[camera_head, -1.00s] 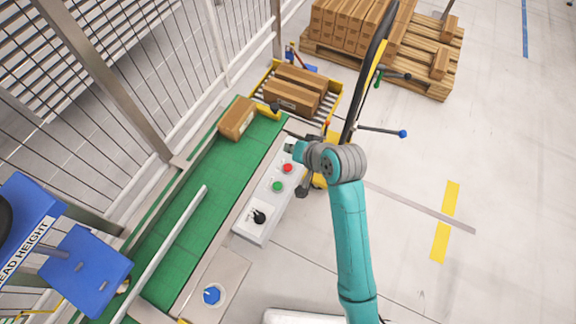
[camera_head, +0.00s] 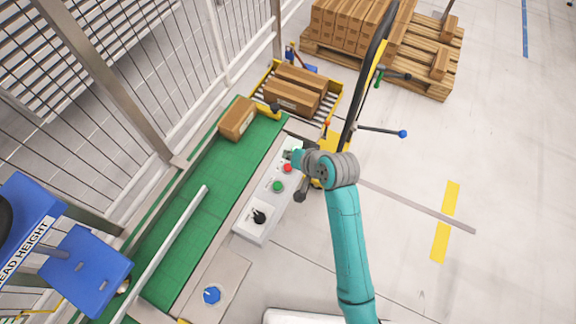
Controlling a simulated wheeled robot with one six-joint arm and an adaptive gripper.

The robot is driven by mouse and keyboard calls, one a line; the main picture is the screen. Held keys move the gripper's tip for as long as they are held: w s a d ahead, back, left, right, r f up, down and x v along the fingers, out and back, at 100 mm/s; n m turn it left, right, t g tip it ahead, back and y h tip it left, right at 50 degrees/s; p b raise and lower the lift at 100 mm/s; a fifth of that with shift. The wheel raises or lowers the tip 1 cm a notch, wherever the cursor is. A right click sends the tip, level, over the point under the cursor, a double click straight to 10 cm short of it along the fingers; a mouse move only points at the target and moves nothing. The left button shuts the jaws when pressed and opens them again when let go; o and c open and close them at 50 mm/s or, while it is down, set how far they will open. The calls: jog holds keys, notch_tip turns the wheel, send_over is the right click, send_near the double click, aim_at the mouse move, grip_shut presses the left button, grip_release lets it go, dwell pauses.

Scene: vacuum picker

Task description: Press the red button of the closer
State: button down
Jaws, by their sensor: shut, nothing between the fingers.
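The red button (camera_head: 288,168) sits near the far end of a pale control box (camera_head: 247,227) beside the green conveyor. It is the only red button I can make out. A green button (camera_head: 277,186) and a black knob (camera_head: 259,216) are on the same box, nearer to me. My gripper (camera_head: 288,155) is small in this view, at the end of my teal arm. It is shut and empty, and appears just beyond the red button, over the far end of the box. The height of its tips above the box cannot be told.
A green conveyor (camera_head: 192,232) with a carton (camera_head: 237,119) runs left of the box. A roller table (camera_head: 330,97) holds cartons behind. A dark post (camera_head: 371,62) with levers stands close right of my wrist. Open floor lies to the right.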

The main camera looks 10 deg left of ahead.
jog(key=shift+f, duration=2.05)
jog(key=shift+f, duration=0.15)
jog(key=shift+f, duration=0.25)
jog(key=shift+f, duration=0.35)
dwell(0.7)
jog(key=shift+r, duration=0.8)
jog(key=shift+r, duration=2.5)
